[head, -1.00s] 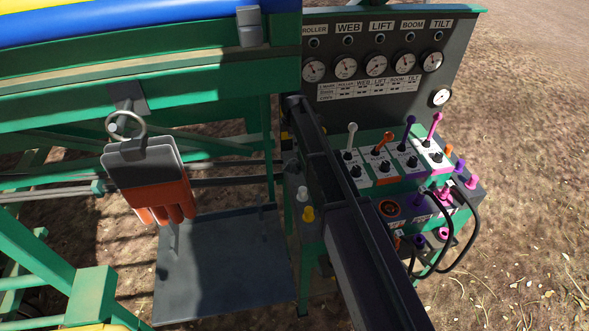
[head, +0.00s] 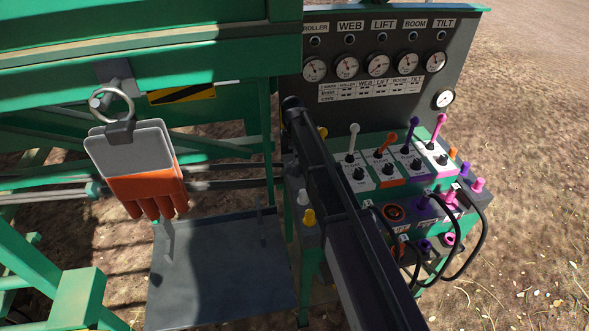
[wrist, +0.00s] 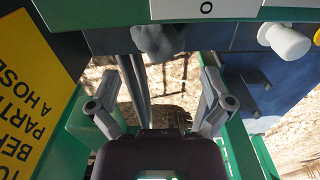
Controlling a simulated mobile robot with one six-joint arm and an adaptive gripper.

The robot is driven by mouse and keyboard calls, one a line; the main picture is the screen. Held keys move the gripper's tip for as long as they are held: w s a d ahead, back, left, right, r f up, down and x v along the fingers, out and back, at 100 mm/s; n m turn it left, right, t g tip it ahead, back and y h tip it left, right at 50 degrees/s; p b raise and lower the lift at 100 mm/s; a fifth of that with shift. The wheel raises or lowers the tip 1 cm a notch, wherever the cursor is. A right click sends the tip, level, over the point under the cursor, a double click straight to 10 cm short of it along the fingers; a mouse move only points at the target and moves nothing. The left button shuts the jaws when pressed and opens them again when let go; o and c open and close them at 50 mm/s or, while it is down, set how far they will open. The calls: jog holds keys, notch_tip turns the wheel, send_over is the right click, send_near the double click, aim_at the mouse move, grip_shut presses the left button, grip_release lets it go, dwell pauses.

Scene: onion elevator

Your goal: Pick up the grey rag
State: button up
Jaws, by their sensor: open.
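A dark grey, lumpy thing (wrist: 158,40) sits at the top centre of the wrist view, against the edge below a white label. It looks like crumpled cloth and may be the grey rag, but I cannot be sure. My gripper (wrist: 158,88) is open with nothing between its fingers. The grey thing appears beyond the fingertips and apart from them. In the head view I see no clear rag, and my gripper is hidden beyond my dark arm.
A control box (head: 388,165) with coloured levers and hoses stands right of my arm, below a gauge panel (head: 385,70). Orange-and-grey gloves (head: 140,175) hang from a clip at left, above a metal plate (head: 220,275). A white knob (wrist: 290,42) is at upper right.

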aim_at(294, 168)
jog(key=shift+f, duration=0.1)
jog(key=shift+d+f+b, duration=0.15)
jog(key=shift+f+b, duration=2.4)
jog(key=shift+b, duration=0.05)
jog(key=c, duration=1.1)
